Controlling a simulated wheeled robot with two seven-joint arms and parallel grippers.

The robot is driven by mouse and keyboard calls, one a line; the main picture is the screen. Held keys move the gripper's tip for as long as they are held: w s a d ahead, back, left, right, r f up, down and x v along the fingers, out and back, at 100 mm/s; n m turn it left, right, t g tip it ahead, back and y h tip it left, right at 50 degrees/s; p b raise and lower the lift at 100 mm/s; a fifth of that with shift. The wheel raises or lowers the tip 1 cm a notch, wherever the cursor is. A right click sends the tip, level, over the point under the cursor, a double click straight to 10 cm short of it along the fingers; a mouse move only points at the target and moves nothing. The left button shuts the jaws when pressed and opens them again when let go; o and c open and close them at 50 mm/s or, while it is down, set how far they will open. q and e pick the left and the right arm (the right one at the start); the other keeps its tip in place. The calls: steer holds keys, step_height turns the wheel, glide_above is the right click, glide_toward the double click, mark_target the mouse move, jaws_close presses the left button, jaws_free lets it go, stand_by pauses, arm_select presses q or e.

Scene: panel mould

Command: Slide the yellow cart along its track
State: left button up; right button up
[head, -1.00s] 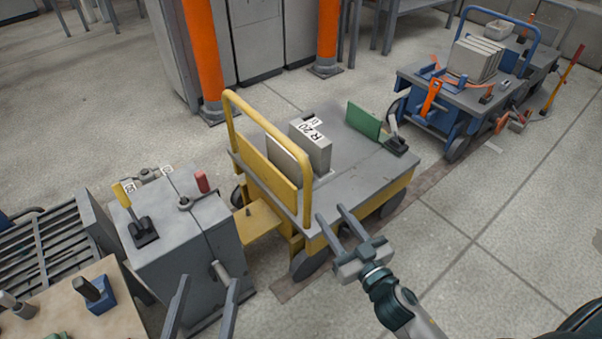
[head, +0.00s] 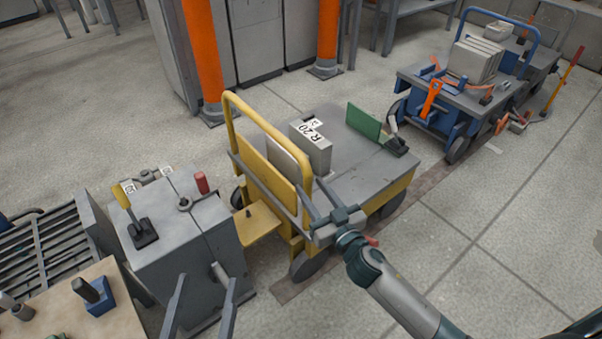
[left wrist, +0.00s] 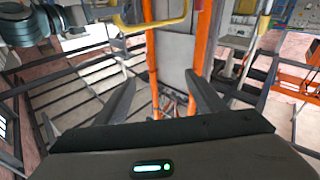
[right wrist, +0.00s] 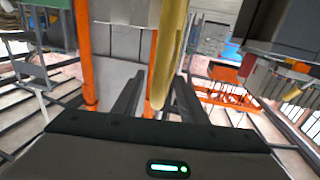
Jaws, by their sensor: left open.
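The yellow cart (head: 370,180) stands on a dark track strip (head: 425,190) in the head view. It has a grey top and an upright yellow handle frame (head: 233,110) at its left end. My right gripper (head: 314,188) is open at the near post of this handle. In the right wrist view the yellow bar (right wrist: 172,50) runs down between the spread fingers (right wrist: 158,85), not clamped. My left gripper (head: 208,280) is open and empty in front of the grey lever cabinet (head: 180,235). The left wrist view also shows its fingers apart (left wrist: 168,80).
The cart carries a grey box (head: 312,150) and a green panel (head: 363,122). A blue cart (head: 425,75) stands farther along at the right. Orange posts (head: 327,35) stand behind. A workbench (head: 110,320) is at lower left.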

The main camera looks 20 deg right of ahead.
mark_target(304, 178)
steer(key=w, duration=0.3)
steer(key=w+a, duration=0.1)
steer(key=w, duration=0.1)
arm_select(q)
steer(key=shift+s+d+r+t+h, duration=0.15)
steer(key=shift+s+r+t+h, duration=0.2)
steer(key=shift+r+t, duration=0.4)
arm_select(e)
steer(key=shift+w+a, duration=0.15)
steer(key=shift+w, duration=0.8)
arm_select(q)
steer(key=shift+r, duration=0.1)
arm_select(e)
jaws_close()
